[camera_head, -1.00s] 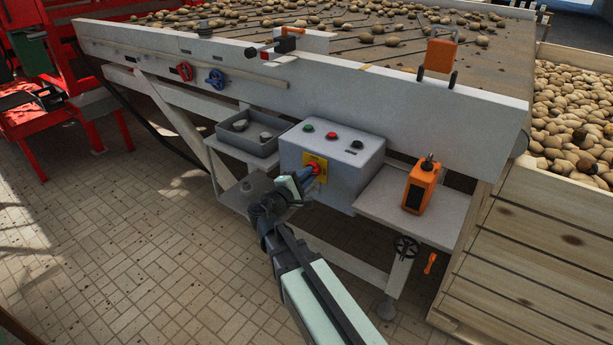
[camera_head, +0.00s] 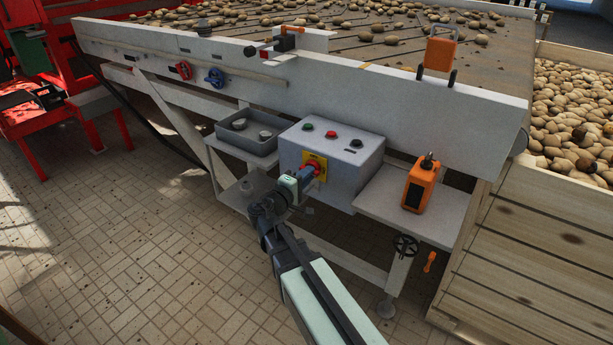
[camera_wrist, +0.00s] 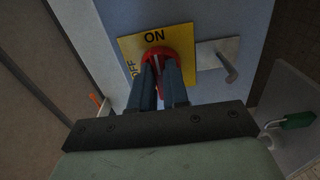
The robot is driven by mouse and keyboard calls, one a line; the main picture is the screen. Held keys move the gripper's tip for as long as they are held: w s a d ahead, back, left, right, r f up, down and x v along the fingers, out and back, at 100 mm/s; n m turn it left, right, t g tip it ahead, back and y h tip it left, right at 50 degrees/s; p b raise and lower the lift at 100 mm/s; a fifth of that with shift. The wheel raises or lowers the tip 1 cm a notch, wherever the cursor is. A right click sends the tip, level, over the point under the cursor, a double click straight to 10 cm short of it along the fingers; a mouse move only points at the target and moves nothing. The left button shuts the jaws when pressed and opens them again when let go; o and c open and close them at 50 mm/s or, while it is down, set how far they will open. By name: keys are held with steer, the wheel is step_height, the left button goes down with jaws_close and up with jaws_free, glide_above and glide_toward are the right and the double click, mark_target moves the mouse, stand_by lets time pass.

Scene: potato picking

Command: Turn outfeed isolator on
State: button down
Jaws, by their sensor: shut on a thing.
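The isolator is a red rotary switch (camera_wrist: 159,53) on a yellow plate (camera_wrist: 124,45), fixed to the front of the grey control box (camera_head: 345,170). In the wrist view the plate reads ON above the switch and OFF at its left. My gripper (camera_wrist: 160,70) is shut on the red handle, one finger on each side. The handle appears to run up the picture towards ON, but the fingers hide much of it. In the head view my gripper (camera_head: 307,174) meets the switch (camera_head: 317,166) from the lower left.
Green, red and black buttons top the box. A metal bracket (camera_wrist: 218,55) sits right of the plate, with a green padlock (camera_wrist: 297,121) lower right. A grey tray (camera_head: 247,140) stands left of the box, an orange device (camera_head: 420,187) on the shelf at right.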

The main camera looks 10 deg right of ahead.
steer(key=c, duration=1.1)
jaws_free()
steer(key=v, duration=1.3)
steer(key=shift+s+a, duration=0.25)
steer(key=shift+s, duration=0.05)
